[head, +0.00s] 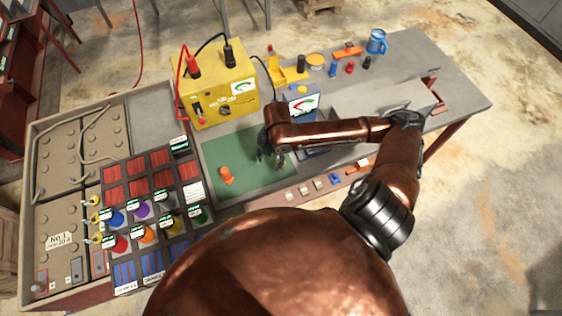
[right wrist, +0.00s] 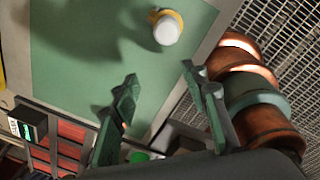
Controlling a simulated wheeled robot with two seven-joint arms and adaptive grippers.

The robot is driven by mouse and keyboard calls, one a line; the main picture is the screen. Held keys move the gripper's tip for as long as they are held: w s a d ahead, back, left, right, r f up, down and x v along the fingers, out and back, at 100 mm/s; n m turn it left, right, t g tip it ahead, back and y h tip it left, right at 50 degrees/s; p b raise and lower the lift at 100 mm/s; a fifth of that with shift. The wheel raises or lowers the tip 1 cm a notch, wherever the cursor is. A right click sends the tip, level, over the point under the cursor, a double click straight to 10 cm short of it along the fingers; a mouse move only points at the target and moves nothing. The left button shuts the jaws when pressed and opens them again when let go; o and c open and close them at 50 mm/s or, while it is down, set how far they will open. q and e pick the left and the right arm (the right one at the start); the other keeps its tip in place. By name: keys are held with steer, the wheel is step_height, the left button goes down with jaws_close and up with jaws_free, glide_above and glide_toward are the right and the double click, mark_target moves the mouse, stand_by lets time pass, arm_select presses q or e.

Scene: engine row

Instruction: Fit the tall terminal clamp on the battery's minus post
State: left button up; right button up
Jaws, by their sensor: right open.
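My right gripper (head: 270,157) is open and empty above the green mat (head: 240,150); in the right wrist view its fingers (right wrist: 159,75) are spread apart with mat between them. An orange piece (head: 227,175) lies on the mat to the gripper's left. In the right wrist view, a white-topped cylinder with a yellow-orange collar (right wrist: 166,30) is on the mat beyond the fingertips; my arm seems to hide it in the head view. I cannot tell which piece is the tall clamp. A large tan block marked No.1 (head: 62,218) may be the battery; its minus post is not clear. My left gripper is not in view.
A yellow meter box (head: 215,88) with red and black leads stands behind the mat. A fuse panel with coloured knobs (head: 148,234) borders it on the left.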

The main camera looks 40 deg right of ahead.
steer(key=shift+n+g+h, duration=0.4)
steer(key=shift+n+h, duration=0.1)
steer(key=shift+n, duration=0.3)
steer(key=d+r, duration=0.2)
steer(key=d, duration=0.1)
steer(key=d+r, duration=0.1)
steer(key=shift+w+d, duration=0.1)
steer(key=shift+d, duration=0.25)
steer(key=shift+d+f, duration=0.1)
steer(key=shift+f, duration=0.15)
step_height(320, 180, down, 7)
steer(key=shift+f, duration=0.15)
steer(key=shift+c, duration=0.5)
jaws_close()
